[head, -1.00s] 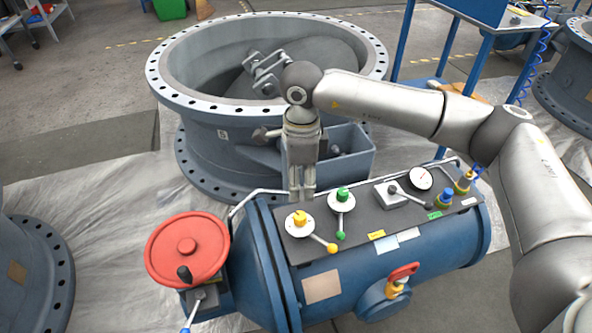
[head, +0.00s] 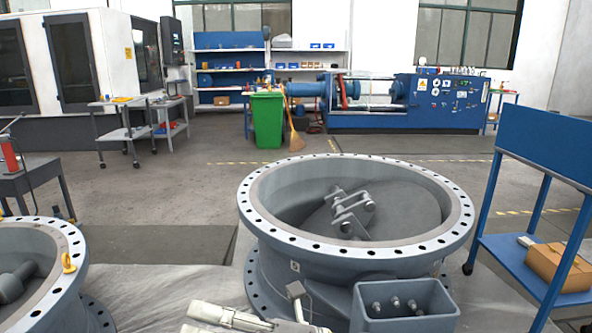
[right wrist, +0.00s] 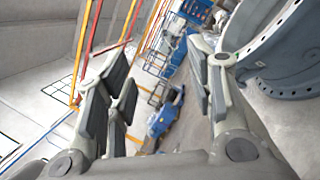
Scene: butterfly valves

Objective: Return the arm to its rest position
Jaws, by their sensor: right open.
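My right gripper (right wrist: 165,75) is open and empty in the right wrist view, with a dark-padded finger on each side. A large grey flanged valve body (right wrist: 292,70) is at the right of that view, beside the right-hand finger and apart from the gap. In the head view, a silver piece of my arm (head: 232,318) shows at the bottom edge, in front of the valve body (head: 355,240). Most of that arm is out of frame. My left gripper is not in view.
Another grey valve (head: 40,270) stands at the left. A blue workbench (head: 520,255) with a cardboard box (head: 555,265) is at the right. A green bin (head: 267,120), a blue machine (head: 425,102) and shelves stand at the back. Open floor lies in between.

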